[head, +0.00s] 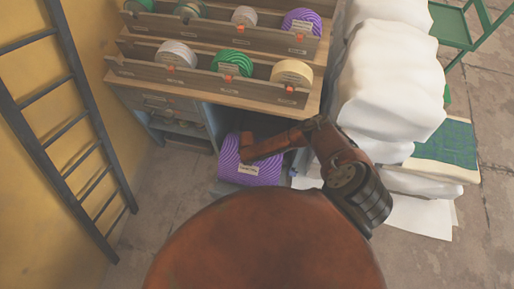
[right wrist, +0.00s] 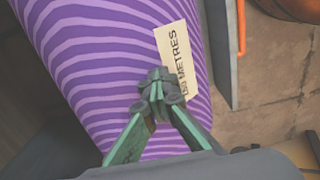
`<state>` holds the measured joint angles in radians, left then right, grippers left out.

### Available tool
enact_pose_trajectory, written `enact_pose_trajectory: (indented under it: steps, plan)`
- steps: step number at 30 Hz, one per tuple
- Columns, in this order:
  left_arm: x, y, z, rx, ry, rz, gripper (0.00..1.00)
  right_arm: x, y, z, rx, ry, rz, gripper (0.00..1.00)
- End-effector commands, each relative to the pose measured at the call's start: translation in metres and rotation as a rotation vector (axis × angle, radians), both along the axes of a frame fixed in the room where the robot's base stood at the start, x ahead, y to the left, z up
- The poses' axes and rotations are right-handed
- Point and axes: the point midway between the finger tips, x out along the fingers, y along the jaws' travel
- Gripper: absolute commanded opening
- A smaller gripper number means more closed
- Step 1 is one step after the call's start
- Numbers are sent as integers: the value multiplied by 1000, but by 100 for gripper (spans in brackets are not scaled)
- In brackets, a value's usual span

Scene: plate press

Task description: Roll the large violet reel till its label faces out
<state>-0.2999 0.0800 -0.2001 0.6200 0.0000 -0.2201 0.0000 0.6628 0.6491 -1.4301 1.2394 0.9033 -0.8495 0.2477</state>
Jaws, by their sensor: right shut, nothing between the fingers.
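My left gripper is not in view.
A wooden desk (head: 190,92) with shelves of smaller reels stands behind. A tall pile of white sheets (head: 385,90) is close on the right. A black ladder (head: 75,130) leans on the left wall. Free floor (head: 165,190) lies left of the reel.

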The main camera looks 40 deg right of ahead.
Motion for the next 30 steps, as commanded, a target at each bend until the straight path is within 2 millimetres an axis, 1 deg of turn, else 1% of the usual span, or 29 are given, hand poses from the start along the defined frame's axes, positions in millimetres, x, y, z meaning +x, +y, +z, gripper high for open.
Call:
enact_pose_trajectory:
  steps: [1, 13, 30]
  plan:
    - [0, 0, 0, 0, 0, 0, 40, -3, 0, -2, -1, 4, -1, 0]
    - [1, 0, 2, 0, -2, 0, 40, -12, 9, -9, -2, 4, -2, 0]
    - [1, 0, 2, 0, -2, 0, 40, -15, 13, -12, -2, 4, -1, 0]
